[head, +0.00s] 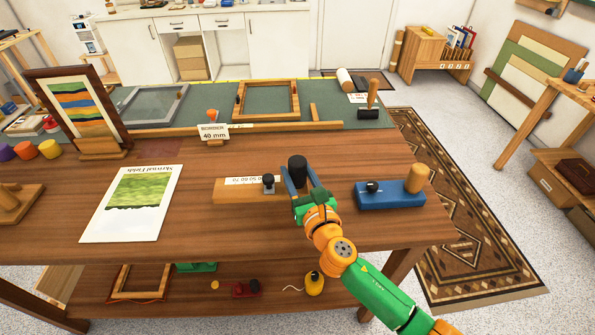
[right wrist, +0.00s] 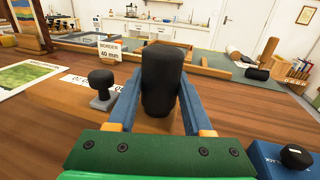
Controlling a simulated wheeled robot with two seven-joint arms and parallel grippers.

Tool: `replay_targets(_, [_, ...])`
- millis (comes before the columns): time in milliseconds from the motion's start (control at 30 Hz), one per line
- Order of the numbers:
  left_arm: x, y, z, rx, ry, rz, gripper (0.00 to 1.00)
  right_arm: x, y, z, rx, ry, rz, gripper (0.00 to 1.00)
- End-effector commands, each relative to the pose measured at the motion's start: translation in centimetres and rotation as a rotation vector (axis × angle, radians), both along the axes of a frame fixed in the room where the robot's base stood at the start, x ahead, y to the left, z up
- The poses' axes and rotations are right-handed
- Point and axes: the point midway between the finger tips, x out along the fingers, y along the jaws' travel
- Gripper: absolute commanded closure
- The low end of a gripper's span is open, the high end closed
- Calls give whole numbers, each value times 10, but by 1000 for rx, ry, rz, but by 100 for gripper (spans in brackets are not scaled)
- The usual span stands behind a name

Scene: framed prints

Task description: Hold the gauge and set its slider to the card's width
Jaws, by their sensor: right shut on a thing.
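The gauge (head: 231,195) is a light wooden bar lying on the table, with a white number scale along its far side. Its slider (head: 268,187) is a grey piece with a black knob, near the bar's right part; it also shows in the right wrist view (right wrist: 101,98). The gauge's black upright handle (head: 297,168) stands at its right end. My right gripper (head: 297,178) is shut on this handle, with blue fingers on both sides. The card (head: 213,132) reads "BORDER 40 mm" and stands behind the gauge. My left gripper is out of view.
A blue block (head: 390,194) with a black knob and wooden handle sits just right of my gripper. A print (head: 131,204) with a green picture lies to the left. A wooden rail (head: 270,128) and an empty frame (head: 266,100) lie farther back.

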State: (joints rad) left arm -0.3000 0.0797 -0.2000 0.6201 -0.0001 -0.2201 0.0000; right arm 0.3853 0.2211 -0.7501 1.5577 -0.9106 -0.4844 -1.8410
Motion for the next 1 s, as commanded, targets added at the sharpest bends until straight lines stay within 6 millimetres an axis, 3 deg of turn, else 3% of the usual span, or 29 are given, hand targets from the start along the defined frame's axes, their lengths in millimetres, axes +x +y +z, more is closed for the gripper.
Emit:
replay_targets(433, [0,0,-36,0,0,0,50,0,0,-39,1,-1,0,100])
replay_targets(1000, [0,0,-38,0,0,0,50,0,0,-42,1,-1,1,100])
